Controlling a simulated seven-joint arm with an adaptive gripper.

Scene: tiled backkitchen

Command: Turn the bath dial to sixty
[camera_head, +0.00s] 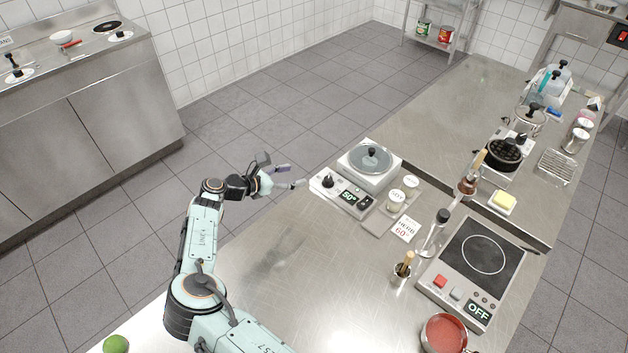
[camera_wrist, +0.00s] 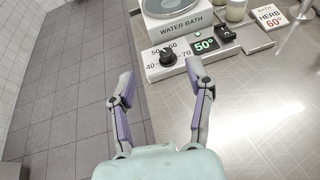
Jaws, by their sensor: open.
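The water bath (camera_head: 370,160) is a white unit with a lidded round pot, at the far left edge of the steel counter. Its black dial (camera_head: 328,181) sits on the front panel beside a green display (camera_head: 349,196) reading 50°. In the wrist view the dial (camera_wrist: 167,56) is ringed by numbers, with 40, 50, 60 and 70 legible. My gripper (camera_head: 296,176) is open and empty, left of the panel. In the wrist view my gripper (camera_wrist: 160,82) has its two fingers spread, with the dial ahead of and apart from the fingertips.
A hotplate (camera_head: 478,262) showing OFF and a pan of red sauce (camera_head: 445,333) are farther right. The counter in front of the bath is clear.

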